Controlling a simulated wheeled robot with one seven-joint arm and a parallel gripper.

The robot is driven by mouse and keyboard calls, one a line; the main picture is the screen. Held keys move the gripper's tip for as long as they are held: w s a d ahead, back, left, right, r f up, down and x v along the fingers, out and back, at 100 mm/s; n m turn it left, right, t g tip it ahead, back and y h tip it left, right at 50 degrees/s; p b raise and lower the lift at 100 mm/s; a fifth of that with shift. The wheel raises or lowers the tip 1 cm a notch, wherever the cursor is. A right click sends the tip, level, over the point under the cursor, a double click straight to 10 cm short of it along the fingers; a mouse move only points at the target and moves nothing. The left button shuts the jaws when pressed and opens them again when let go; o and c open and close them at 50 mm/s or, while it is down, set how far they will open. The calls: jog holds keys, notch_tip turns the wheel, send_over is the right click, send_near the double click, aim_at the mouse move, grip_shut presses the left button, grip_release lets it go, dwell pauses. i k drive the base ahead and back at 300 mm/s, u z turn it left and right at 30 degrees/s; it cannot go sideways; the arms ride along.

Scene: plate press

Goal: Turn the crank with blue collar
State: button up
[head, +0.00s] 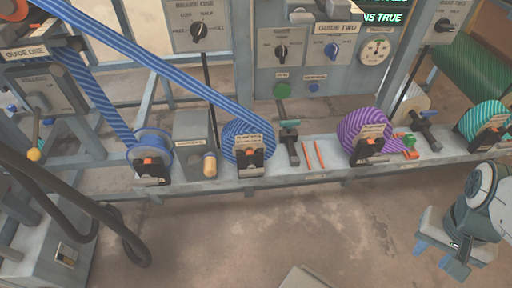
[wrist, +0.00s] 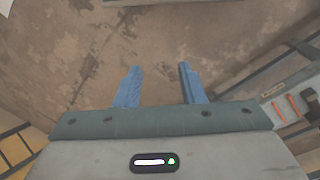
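My gripper (head: 438,258) is at the lower right in the head view. Its two blue fingers are apart with nothing between them, as the wrist view of the gripper (wrist: 158,85) also shows. It hangs over bare floor, in front of the bench and clear of it. A grey box with a tan handle (head: 210,164) sits left of the blue striped roll. A collar is too small to make out for certain on either.
The long grey bench (head: 325,158) carries a blue striped roll (head: 243,140), a purple roll (head: 366,130) and a teal roll (head: 484,122). Orange sticks (head: 313,156) lie between. Dark hoses (head: 75,215) hang at the left. The floor (head: 235,235) in front is mostly clear.

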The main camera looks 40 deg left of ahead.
aim_at(196, 162)
jog(key=z, duration=0.85)
jog(key=i, duration=0.4)
jog(key=u, duration=2.45)
